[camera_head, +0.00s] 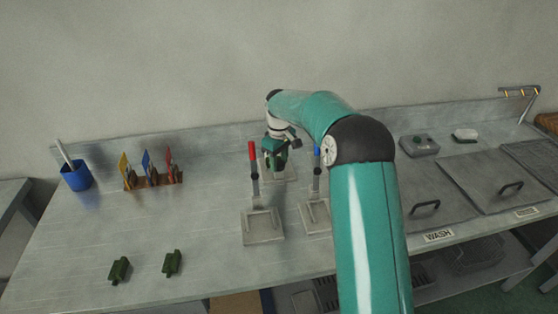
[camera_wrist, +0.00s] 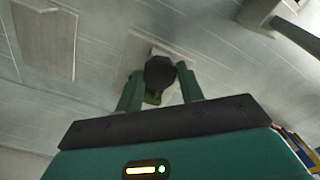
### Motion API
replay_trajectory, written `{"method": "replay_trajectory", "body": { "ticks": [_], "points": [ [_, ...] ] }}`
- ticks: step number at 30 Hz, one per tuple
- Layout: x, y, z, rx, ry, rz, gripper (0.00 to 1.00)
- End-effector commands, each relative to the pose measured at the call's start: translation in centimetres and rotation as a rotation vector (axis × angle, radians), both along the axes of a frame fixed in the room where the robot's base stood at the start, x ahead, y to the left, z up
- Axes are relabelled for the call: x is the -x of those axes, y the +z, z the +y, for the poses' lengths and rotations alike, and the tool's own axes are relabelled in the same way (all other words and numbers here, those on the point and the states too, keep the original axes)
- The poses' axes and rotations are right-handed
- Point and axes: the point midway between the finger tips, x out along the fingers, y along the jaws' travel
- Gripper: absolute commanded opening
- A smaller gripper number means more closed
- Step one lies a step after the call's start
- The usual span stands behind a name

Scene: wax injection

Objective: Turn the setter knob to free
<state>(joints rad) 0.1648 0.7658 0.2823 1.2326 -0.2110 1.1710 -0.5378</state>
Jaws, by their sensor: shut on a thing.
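The setter knob (camera_wrist: 159,70) is a dark, many-sided knob on a pale plate (camera_wrist: 143,55) in the wrist view. A bit of green shows just below the knob. My gripper (camera_wrist: 160,82) has its two green fingers on either side of the knob, shut on it. In the head view my gripper (camera_head: 275,153) points down at the small plate (camera_head: 288,175) behind the two levers, and it hides the knob there. I cannot read any marking that tells the knob's setting.
A red-handled lever (camera_head: 253,160) and a blue-handled lever (camera_head: 316,170) stand on plates in front. Left are a blue cup (camera_head: 76,177), a rack with coloured pieces (camera_head: 150,180) and two green parts (camera_head: 119,270). Lidded basins (camera_head: 425,195) lie right. The left front bench is mostly clear.

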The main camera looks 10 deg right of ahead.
Motion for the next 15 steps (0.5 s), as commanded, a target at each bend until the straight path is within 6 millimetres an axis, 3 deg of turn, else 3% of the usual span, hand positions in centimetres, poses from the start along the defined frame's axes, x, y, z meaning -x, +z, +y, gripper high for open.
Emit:
{"method": "replay_trajectory", "body": {
  "ticks": [15],
  "points": [
    [0.03,-0.04,-0.05,0.001,0.14,0.002,0.15]
  ]
}}
